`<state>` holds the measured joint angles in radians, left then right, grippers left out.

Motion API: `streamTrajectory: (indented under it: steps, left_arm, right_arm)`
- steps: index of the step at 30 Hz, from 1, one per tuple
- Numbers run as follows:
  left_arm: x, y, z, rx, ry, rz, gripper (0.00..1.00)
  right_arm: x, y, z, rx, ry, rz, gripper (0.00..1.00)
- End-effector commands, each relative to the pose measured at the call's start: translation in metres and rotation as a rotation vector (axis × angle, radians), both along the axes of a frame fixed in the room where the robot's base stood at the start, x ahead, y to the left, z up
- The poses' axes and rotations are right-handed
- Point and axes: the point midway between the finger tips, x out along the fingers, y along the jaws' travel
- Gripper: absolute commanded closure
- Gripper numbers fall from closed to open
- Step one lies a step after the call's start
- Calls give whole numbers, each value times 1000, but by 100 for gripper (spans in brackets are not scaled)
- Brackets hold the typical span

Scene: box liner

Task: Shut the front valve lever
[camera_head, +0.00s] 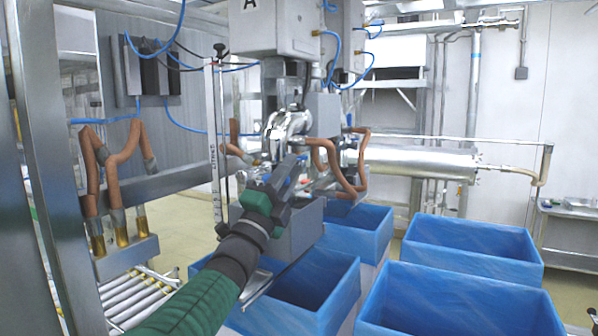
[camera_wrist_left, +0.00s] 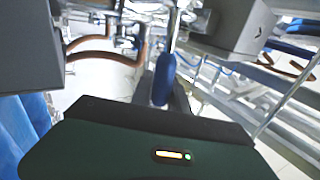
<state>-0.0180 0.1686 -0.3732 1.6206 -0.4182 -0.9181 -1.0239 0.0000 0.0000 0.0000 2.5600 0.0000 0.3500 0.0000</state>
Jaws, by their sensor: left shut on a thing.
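The front valve lever shows in the left wrist view as a blue handle (camera_wrist_left: 163,80) on a metal stem that runs up to the valve fittings. My left gripper (camera_head: 290,172) is in the middle of the head view, its dark jaws just in front of the metal valve pipework (camera_head: 288,128). It is shut on the blue lever handle. The jaws hide part of the handle, and most of the lever is hidden behind the gripper in the head view. My right gripper is not in view.
Several blue-lined boxes (camera_head: 470,247) stand below and to the right. Brown hoses (camera_head: 345,185) hang close by the gripper. A grey pillar (camera_head: 45,150) and a roller conveyor (camera_head: 137,297) are at the left. A horizontal metal cylinder (camera_head: 420,161) is behind at the right.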

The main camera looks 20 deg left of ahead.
Motion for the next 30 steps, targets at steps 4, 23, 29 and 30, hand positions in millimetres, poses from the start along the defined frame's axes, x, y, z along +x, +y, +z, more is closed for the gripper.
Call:
streamTrajectory:
  steps: [4, 23, 29, 30]
  left_arm:
    - [1, 3, -3, -1, 8, 9, 100]
    - [-4, -2, 1, 2, 0, 3, 59]
    - [-26, 1, -18, 0, -1, 2, 59]
    - [-35, 3, -24, -1, -2, 3, 59]
  right_arm:
    - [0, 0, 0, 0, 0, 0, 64]
    - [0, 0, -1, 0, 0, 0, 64]
    - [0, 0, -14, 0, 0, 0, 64]
    - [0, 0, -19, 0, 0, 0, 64]
